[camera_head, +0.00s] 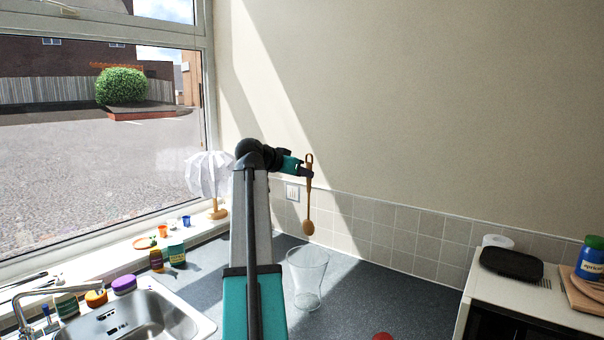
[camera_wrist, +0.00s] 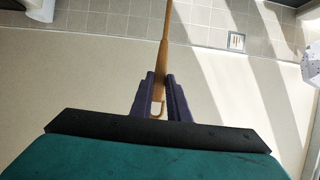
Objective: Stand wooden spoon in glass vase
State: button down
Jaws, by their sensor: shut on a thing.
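The wooden spoon (camera_head: 309,200) hangs upright, bowl down, with its handle held near the top by my gripper (camera_head: 308,173). In the wrist view the spoon's handle (camera_wrist: 166,35) runs up between the two dark fingers of my gripper (camera_wrist: 160,85), which are shut on it. A small loop end of the handle shows just behind the fingers. The clear glass vase (camera_head: 307,280) stands upright on the dark counter. In the head view the spoon's bowl appears just above the vase's rim, apart from it; the depth between them is hard to tell.
A sink (camera_head: 140,318) lies at the lower left, with several small jars and bottles (camera_head: 156,260) beside it. A white lamp (camera_head: 209,180) stands by the window. At right, a white cabinet top holds a black tray (camera_head: 511,263) and a blue jar (camera_head: 591,258). A red object (camera_head: 383,336) shows at the bottom edge.

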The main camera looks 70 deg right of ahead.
jog(key=b, duration=0.2)
send_over(307, 227)
jog(key=a, duration=0.2)
jog(key=shift+w+a+f, duration=0.1)
jog(key=shift+w+f, duration=0.05)
jog(key=shift+f, duration=1.35)
jog(key=shift+w+a+f, duration=0.1)
jog(key=shift+w+f, duration=0.05)
jog(key=shift+f, duration=1.3)
jog(key=shift+f+b, duration=4.1)
jog(key=shift+f, duration=2.3)
jog(key=c, duration=1.6)
grip_release()
jog(key=shift+a, duration=0.1)
jog(key=b+v, duration=0.2)
jog(key=v, duration=1.1)
jog(key=shift+a+b, duration=0.25)
jog(key=shift+b, duration=0.05)
